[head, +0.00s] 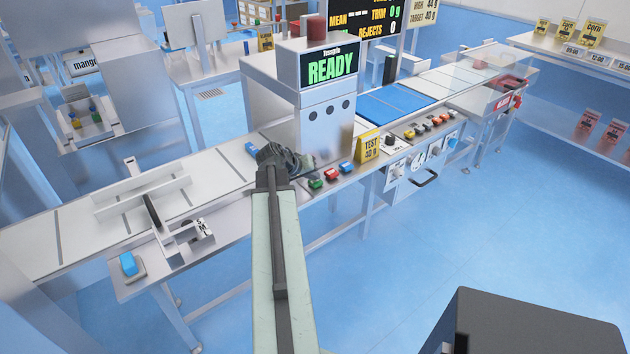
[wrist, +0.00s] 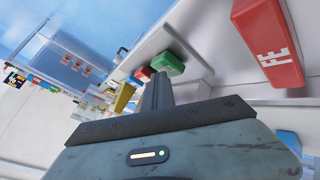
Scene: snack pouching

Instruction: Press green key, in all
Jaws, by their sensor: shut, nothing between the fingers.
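The green key (head: 316,184) sits at the left end of a short row on the front ledge of the machine, beside a red key (head: 330,173) and a blue key (head: 346,167). My gripper (head: 284,158) is to the left of the green key in the head view, fingers shut and empty. In the wrist view, the green key (wrist: 169,66) shows just beyond the shut fingertips (wrist: 157,82), with the red key (wrist: 143,74) behind it. I cannot tell whether the fingertips touch the green key.
A large red block lettered "FE" (wrist: 268,42) is close at the upper right of the wrist view. The machine's screen (head: 331,67) reads READY. A yellow "TEST 40 g" pouch (head: 369,146) stands right of the keys. A blue button (head: 128,263) is at the front left.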

